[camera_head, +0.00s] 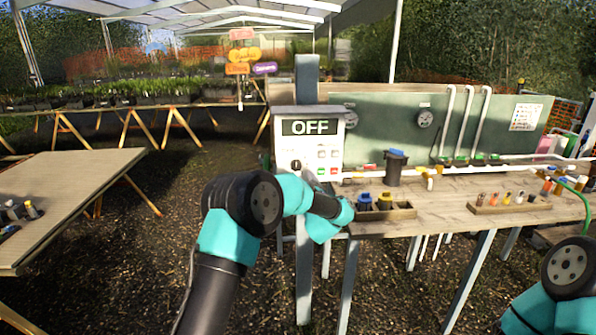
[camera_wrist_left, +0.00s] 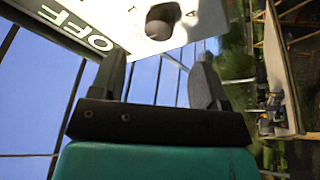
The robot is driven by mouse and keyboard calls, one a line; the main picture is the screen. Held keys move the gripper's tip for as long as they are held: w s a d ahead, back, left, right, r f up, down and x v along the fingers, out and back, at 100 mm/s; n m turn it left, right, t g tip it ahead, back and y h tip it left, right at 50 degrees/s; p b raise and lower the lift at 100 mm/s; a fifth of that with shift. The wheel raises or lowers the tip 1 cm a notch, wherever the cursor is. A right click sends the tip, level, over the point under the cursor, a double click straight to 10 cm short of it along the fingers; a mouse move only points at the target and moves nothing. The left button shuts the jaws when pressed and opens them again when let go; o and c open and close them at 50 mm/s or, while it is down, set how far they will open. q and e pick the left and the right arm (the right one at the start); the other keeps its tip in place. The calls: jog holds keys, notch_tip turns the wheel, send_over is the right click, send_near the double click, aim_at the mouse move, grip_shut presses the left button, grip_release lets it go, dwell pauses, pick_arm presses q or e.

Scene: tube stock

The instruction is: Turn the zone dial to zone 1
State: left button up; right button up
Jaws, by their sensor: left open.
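The control box (camera_head: 309,150) stands on a post at the left end of the workbench, and its display (camera_head: 309,127) reads OFF. The dark round dial (camera_head: 296,165) is on its white face, low and left of centre; which zone it points at is too small to read. In the left wrist view the dial (camera_wrist_left: 163,20) shows beyond my left gripper (camera_wrist_left: 160,65), which is open with nothing between its fingers. The fingers look apart from the dial. In the head view my arm hides most of that gripper. Only part of my right arm shows, without its gripper.
Another table (camera_head: 75,190) stands at left. Open gravel lies between them.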

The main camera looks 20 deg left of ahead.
aim_at(298, 168)
pick_arm(q)
jog(key=x, duration=0.8)
jog(key=shift+d, duration=0.1)
jog(key=c, duration=0.9)
